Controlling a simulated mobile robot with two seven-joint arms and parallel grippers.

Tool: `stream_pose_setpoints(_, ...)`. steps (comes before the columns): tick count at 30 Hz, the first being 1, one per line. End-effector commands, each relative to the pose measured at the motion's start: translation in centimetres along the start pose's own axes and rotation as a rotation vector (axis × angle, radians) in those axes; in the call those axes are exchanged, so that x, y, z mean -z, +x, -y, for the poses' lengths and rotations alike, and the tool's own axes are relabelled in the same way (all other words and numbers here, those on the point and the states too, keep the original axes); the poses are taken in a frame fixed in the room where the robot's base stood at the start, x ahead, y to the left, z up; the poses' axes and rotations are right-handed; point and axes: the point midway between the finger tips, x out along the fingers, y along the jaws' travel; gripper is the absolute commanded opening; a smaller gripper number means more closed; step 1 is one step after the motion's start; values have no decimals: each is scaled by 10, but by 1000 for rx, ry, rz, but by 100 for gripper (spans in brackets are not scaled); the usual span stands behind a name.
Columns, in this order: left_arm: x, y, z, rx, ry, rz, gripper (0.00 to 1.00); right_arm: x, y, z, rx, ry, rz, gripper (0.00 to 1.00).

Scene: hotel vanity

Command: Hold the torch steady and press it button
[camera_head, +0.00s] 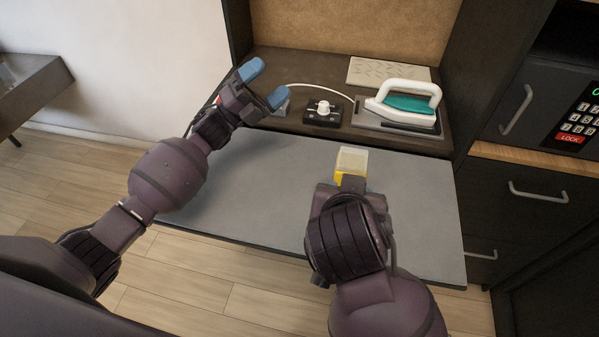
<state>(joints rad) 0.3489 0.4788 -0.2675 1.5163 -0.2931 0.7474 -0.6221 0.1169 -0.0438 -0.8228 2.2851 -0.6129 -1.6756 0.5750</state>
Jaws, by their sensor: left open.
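A yellow block-shaped thing with a pale, see-through top, which looks like the torch (352,162), shows just beyond the front of my right gripper (350,182). Its lower part is hidden by that gripper, and no button shows on it. My right gripper's fingertips are hidden behind its own wrist, so I cannot tell whether they close on the torch.
A white and teal iron (404,101) stands on a stand at the back right. Left of it is a black box with a white knob (322,112). A pale patterned board (388,72) lies behind. Dark cabinets with a keypad (580,118) stand at the right. The mat's middle is clear.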

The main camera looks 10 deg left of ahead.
Motion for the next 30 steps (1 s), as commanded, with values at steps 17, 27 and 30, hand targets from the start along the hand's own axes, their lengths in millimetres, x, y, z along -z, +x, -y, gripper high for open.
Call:
stream_pose_setpoints(17,108,-22,-87,-58,833,-564,96,0,0,0,0,0,0,43)
stream_pose_setpoints(27,143,-62,-117,54,1142,-821,96,0,0,0,0,0,0,43)
stream_pose_setpoints(30,147,-67,-120,74,1177,-851,96,0,0,0,0,0,0,43)
